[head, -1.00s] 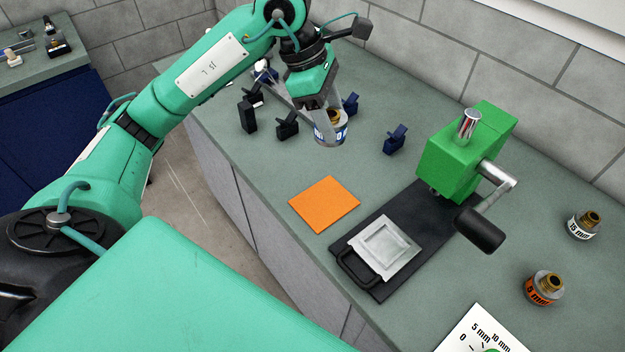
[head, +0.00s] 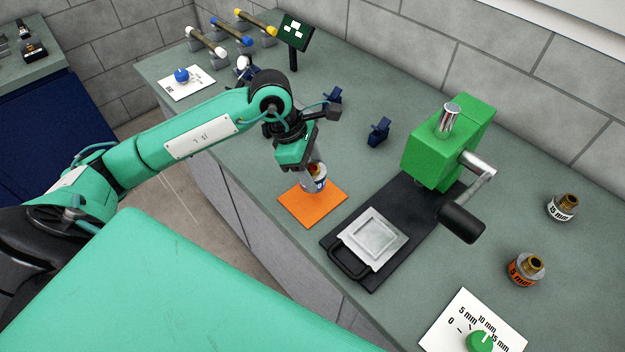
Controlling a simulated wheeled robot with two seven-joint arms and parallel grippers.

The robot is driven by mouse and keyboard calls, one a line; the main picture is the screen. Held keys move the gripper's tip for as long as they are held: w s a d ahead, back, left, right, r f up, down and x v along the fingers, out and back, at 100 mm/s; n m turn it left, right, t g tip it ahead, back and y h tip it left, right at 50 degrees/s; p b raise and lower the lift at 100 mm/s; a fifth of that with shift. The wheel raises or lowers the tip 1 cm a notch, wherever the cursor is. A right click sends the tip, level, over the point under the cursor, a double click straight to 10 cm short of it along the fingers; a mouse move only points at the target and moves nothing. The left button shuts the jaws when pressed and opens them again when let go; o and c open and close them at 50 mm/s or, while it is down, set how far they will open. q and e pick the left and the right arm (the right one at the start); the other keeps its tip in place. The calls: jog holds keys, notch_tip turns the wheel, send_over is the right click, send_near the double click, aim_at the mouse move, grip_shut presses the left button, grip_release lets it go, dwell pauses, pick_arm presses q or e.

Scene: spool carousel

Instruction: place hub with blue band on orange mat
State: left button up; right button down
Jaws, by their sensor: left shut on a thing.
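The hub with the blue band (head: 320,184) is in my left gripper (head: 313,180), in the head view. It is upright and over the far right part of the orange mat (head: 303,209). I cannot tell whether its base touches the mat. My left gripper points down and is shut on the hub, whose brass top shows partly between the fingers. The mat lies flat on the grey-green counter and its near part is bare. My right gripper is not in view.
A green press (head: 447,143) with a dark base plate (head: 347,257) stands right of the mat. A hub with an orange band (head: 525,269) and a hub with a white band (head: 562,207) stand further right. Small dark blue clamps (head: 379,132) stand behind the mat.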

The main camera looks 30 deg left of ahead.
pick_arm(q)
jog(key=shift+f, duration=0.65)
notch_tip(320, 180, down, 3)
jog(key=shift+f+p, duration=0.2)
jog(key=shift+p, duration=0.25)
jog(key=shift+f, duration=0.25)
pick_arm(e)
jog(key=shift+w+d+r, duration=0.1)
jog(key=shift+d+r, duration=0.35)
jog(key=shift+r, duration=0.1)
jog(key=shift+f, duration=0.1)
pick_arm(q)
jog(key=shift+f, duration=0.15)
jog(key=o, duration=1.6)
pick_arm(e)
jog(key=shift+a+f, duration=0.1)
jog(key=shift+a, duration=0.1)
